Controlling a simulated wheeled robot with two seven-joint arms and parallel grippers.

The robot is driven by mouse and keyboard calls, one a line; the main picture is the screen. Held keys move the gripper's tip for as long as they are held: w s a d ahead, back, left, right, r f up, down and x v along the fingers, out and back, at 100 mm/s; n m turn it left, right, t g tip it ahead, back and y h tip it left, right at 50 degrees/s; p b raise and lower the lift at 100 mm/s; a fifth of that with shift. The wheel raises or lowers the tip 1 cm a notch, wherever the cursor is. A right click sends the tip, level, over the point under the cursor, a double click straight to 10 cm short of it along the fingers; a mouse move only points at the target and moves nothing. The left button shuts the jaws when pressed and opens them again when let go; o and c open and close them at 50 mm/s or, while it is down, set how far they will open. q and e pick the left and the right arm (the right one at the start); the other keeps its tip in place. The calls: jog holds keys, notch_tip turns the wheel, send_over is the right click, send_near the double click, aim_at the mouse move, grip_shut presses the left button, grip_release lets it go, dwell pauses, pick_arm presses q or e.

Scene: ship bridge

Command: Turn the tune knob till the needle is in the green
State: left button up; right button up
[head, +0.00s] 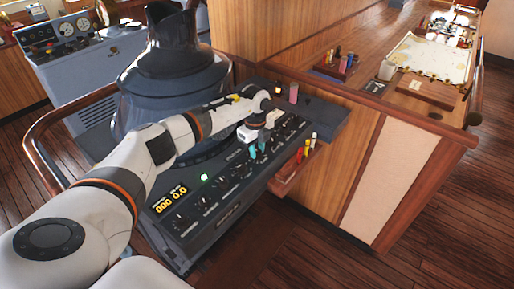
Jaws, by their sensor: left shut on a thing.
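A dark sloping control panel (222,205) with rows of black knobs and small labels runs across the middle of the head view. My left gripper (259,146), with teal fingertips, reaches down to the panel's upper right part and is shut on a small knob there. The fingers hide most of that knob, and its label is too small to read, so I take it for the tune knob from its place. I cannot make out a needle or a green band. My right gripper is not in view.
Red and yellow pegs (303,151) stand in a red tray on the right edge. A wooden counter (420,118) lies beyond. My left arm covers the panel's far left side.

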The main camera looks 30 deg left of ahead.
pick_arm(q)
jog(key=shift+w+r, duration=0.1)
jog(key=shift+r, duration=0.05)
jog(key=o, duration=1)
jog(key=shift+r+b, duration=0.35)
jog(key=shift+r, duration=0.05)
jog(key=r+b, duration=0.1)
jog(key=r, duration=0.2)
jog(key=r+b, duration=0.1)
jog(key=r, duration=0.3)
jog(key=r+b, duration=0.1)
jog(key=r, duration=0.3)
jog(key=shift+s+b, duration=0.35)
jog(key=shift+b, duration=0.05)
jog(key=shift+r, duration=0.1)
